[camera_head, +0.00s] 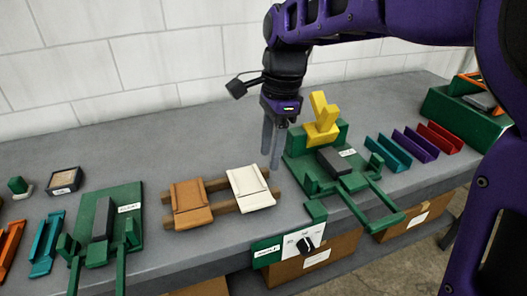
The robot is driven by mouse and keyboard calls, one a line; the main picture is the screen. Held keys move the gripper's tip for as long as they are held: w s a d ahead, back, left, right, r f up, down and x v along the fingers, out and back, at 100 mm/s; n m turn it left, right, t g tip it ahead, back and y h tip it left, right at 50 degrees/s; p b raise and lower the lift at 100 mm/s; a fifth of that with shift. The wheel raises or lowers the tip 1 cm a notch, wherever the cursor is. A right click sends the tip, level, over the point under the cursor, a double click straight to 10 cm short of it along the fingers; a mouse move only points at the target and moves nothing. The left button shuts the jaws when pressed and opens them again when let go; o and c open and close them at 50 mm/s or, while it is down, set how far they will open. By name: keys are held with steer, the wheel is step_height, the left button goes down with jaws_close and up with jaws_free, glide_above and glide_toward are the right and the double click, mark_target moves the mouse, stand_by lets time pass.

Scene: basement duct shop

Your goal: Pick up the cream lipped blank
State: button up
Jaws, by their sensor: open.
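The cream lipped blank (251,188) is a flat pale plate with a folded edge. It lies on two wooden rails (217,184), to the right of an orange-brown blank (188,204) of like shape. My gripper (270,158) points down from the purple arm, above and slightly right of the cream blank's far edge. Its two fingers are apart with nothing seen between them. The gap between fingertips and cream blank is hard to judge from this view.
A green fixture (295,165) with a yellow upright piece (322,118) stands just right of my gripper. Another green fixture (131,205) stands at left. Teal, purple and red channels (440,138) lie at right. A dial panel (300,243) is at the bench front. Bare bench lies behind the rails.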

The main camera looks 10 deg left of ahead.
steer(key=b, duration=0.1)
glide_above(259, 205)
steer(key=d, duration=0.1)
steer(key=f, duration=0.8)
steer(key=shift+w+d+f, duration=0.15)
steer(key=shift+w+f, duration=0.05)
steer(key=shift+w, duration=0.1)
steer(key=f, duration=0.2)
steer(key=a+f+b, duration=0.1)
steer(key=f, duration=0.2)
steer(key=shift+s+a, duration=0.1)
steer(key=shift+s, duration=0.1)
jaws_close()
